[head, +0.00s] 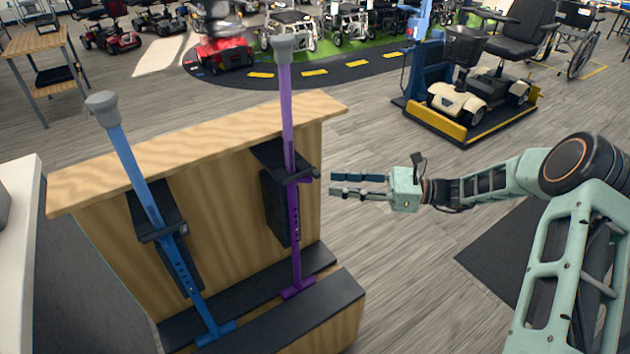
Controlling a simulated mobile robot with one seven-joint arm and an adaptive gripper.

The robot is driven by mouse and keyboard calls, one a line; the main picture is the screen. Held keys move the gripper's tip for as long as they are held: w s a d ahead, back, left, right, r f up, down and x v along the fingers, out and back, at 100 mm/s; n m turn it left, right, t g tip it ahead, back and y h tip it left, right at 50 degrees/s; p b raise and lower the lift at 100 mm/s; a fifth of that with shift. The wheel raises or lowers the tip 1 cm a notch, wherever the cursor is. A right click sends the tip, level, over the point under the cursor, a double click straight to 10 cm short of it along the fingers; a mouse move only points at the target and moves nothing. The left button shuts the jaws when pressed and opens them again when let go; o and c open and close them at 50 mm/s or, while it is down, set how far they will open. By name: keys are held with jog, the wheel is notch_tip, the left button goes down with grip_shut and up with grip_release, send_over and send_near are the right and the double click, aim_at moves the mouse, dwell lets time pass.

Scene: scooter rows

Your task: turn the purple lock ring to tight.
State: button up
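A purple pole (286,110) with a grey top cap stands nearly upright against the right part of a wooden stand. A darker purple ring-like piece (292,180) sits around it at the black bracket, with a small knob sticking out to the right. I cannot read whether it is tight or loose. My gripper (332,184) is just right of this piece, pointing left. Its two dark fingers are apart with nothing between them, and I see no contact with the pole.
A blue pole (133,165) leans in its own black bracket on the left of the wooden stand (110,240). A white counter (20,190) is at the left edge. Grey floor is clear behind my arm. A scooter on a platform (460,90) stands at the back right.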

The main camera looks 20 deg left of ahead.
jog(key=a, duration=0.6)
jog(key=shift+s+a, duration=0.2)
jog(key=shift+s, duration=0.25)
grip_shut()
